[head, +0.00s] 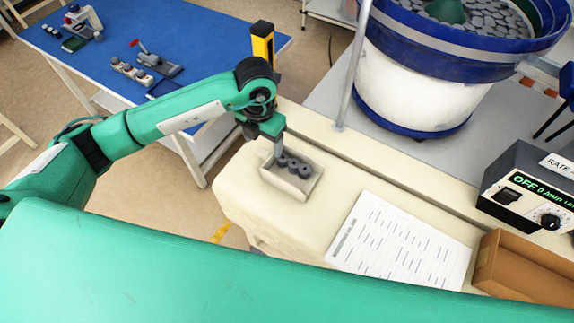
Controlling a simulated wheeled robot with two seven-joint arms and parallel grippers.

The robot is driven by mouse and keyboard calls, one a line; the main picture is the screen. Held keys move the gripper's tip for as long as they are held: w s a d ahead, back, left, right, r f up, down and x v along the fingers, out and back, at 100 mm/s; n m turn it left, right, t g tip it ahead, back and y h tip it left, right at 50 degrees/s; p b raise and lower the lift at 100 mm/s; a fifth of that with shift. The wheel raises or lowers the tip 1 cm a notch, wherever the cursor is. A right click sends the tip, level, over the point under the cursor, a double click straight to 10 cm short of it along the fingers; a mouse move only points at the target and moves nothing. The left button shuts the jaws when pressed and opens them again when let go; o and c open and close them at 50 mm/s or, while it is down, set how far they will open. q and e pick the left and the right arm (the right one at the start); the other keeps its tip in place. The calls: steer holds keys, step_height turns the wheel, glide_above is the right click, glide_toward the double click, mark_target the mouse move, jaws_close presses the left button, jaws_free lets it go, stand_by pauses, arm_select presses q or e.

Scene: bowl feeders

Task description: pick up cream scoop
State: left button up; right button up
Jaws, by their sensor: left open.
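A pale cream-grey, open-topped box shape (308,187), which looks like the cream scoop, sits on the cream bench top near its left end. Several dark grey round parts (293,165) lie in it. My left gripper (278,150) points down at the scoop's far left edge, with its fingers over or beside that edge. It is open. I cannot tell whether the fingers touch the scoop, and the gripper hides part of that edge. My right gripper is not in view.
A printed sheet (398,243) and a brown open box (525,268) lie to the right on the bench (290,225). A control box (530,190) stands behind them. A blue-rimmed bowl feeder (420,85) is at the back. A blue table (200,35) stands at the left.

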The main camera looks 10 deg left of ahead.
mark_target(264, 151)
arm_select(q)
step_height(264, 151, down, 3)
steer(key=shift+w+r+p, duration=0.1)
steer(key=shift+p, duration=0.65)
steer(key=shift+f, duration=0.35)
steer(key=c, duration=1.1)
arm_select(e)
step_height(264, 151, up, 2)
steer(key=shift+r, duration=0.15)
arm_select(q)
steer(key=shift+r, duration=0.2)
